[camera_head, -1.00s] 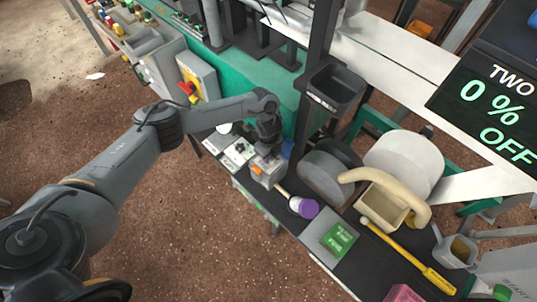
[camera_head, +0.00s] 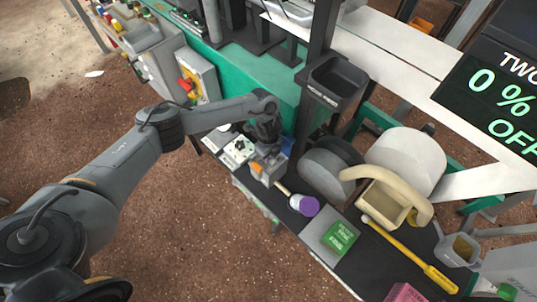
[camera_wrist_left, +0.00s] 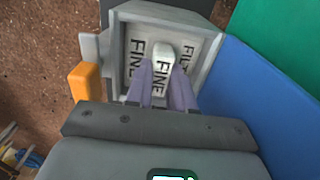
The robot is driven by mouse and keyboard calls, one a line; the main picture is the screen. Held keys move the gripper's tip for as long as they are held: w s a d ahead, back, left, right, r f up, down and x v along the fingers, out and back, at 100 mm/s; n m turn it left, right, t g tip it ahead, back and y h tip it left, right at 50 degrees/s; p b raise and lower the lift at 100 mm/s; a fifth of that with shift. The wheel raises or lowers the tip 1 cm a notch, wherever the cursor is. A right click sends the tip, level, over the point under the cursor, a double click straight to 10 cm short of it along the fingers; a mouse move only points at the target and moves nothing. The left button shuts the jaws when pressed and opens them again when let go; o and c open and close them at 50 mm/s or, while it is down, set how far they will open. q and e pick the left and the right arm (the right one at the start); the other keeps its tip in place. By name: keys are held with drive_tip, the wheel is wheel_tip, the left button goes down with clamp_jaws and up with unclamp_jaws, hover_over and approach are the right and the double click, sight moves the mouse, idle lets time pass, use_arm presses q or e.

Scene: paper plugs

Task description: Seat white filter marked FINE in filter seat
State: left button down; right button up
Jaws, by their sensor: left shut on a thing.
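My left gripper (camera_head: 264,150) points down at a small grey box with an orange part, the filter seat (camera_head: 257,173), at the bench's left end. In the left wrist view my left gripper (camera_wrist_left: 164,75) is shut, its two purple-grey fingers on the raised white grip of the filter (camera_wrist_left: 163,52). Dark lettering reading FINE shows on and around it. The filter is within the outline of the square grey seat (camera_wrist_left: 116,38), which has an orange tab on its left. I cannot tell whether the filter is fully down. My right gripper is not in view.
A purple-capped jar (camera_head: 305,205), a green box (camera_head: 340,237) and a yellow-handled tool (camera_head: 412,257) lie along the dark bench. A dark round drum (camera_head: 326,172) stands behind the jar. A blue panel (camera_wrist_left: 245,100) stands close to the right of the seat.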

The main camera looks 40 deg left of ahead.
use_arm(q)
drive_tip(key=shift+f+b, duration=0.6)
drive_tip(key=shift+f, duration=0.45)
drive_tip(key=c, duration=0.9)
unclamp_jaws()
drive_tip(key=shift+r, duration=0.2)
wheel_tip(320, 180, up, 3)
drive_tip(key=p, duration=0.3)
drive_tip(key=shift+f, duration=0.1)
drive_tip(key=shift+r+p, duration=1.2)
drive_tip(key=shift+p, duration=0.2)
drive_tip(key=shift+r, duration=0.1)
